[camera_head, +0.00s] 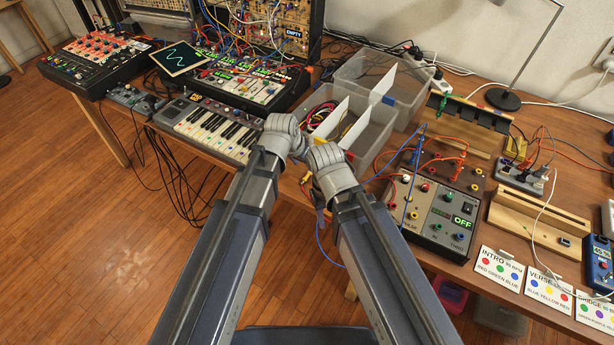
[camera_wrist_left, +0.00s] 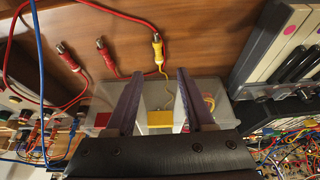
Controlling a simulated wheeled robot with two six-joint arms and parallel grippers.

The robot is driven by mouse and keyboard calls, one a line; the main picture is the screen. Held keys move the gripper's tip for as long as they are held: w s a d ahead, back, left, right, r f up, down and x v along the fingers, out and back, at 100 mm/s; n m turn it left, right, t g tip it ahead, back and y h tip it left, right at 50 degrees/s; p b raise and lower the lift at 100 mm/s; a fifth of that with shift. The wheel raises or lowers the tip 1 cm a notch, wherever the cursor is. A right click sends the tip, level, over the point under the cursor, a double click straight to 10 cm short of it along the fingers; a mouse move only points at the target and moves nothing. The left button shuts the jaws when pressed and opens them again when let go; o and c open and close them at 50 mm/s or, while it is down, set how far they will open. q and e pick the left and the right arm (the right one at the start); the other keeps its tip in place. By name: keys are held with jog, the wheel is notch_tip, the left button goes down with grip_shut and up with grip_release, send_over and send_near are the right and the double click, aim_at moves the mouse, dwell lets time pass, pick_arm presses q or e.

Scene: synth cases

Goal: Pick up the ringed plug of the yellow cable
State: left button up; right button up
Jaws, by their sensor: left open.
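The yellow plug (camera_wrist_left: 158,50) lies on the wooden table in the left wrist view, its metal tip pointing up in the picture. In the head view the wrists hide most of the jaws. My right wrist (camera_head: 332,168) is close beside the left one, and its jaws cannot be made out.
Two red plugs (camera_wrist_left: 105,55) (camera_wrist_left: 66,52) lie left of the yellow one in the left wrist view. A clear bin (camera_head: 372,142) with cables and dividers stands beyond my wrists. A keyboard (camera_head: 212,128) is to the left, a grey panel box (camera_head: 437,215) to the right.

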aim_at(309, 173)
pick_arm(q)
jog(key=shift+b+x, duration=2.85)
jog(key=shift+x, duration=0.65)
jog(key=shift+d+r, duration=0.15)
grip_shut()
